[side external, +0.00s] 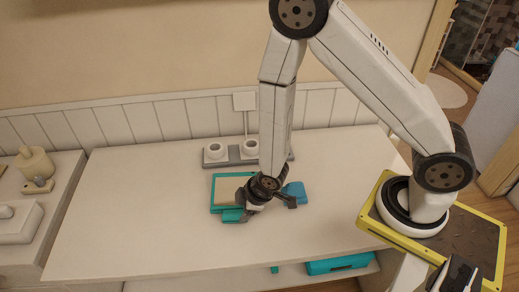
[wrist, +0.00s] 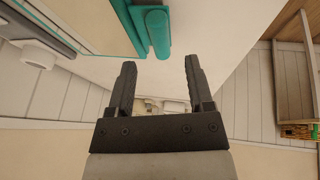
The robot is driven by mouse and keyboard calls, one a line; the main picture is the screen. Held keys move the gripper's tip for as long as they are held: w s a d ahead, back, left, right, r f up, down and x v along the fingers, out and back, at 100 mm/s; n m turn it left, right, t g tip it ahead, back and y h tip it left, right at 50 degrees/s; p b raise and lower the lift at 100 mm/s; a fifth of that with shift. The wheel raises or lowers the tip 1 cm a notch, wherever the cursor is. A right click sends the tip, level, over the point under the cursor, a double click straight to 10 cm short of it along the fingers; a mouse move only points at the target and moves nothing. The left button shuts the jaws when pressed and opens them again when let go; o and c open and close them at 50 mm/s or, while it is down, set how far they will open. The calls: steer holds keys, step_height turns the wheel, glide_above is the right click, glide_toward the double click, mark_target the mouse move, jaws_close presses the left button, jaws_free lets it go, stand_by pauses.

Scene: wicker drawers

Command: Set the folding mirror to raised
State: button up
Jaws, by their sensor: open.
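The folding mirror (side external: 214,193) has a teal frame around a pale pane. It appears to lie low and nearly flat on the white worktop, though its exact tilt is hard to tell. In the wrist view, part of its frame (wrist: 128,22) crosses the upper left, with a rounded teal bar (wrist: 157,32) at its edge. My gripper (side external: 268,204) is low over the worktop at the mirror's right side and covers part of it. In the wrist view my gripper (wrist: 159,62) is open, and the bar's end lies between or just beyond the fingertips. Contact cannot be told.
A blue block-like thing (side external: 295,191) is just right of my gripper. A grey strip (side external: 235,162) with white round fittings (side external: 250,146) lies behind, near the panelled wall. A teal drawer (side external: 338,264) is below the front edge. The worktop's left half is clear.

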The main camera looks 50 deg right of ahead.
mark_target(237, 215)
steer(key=shift+x, duration=2.4)
jaws_close()
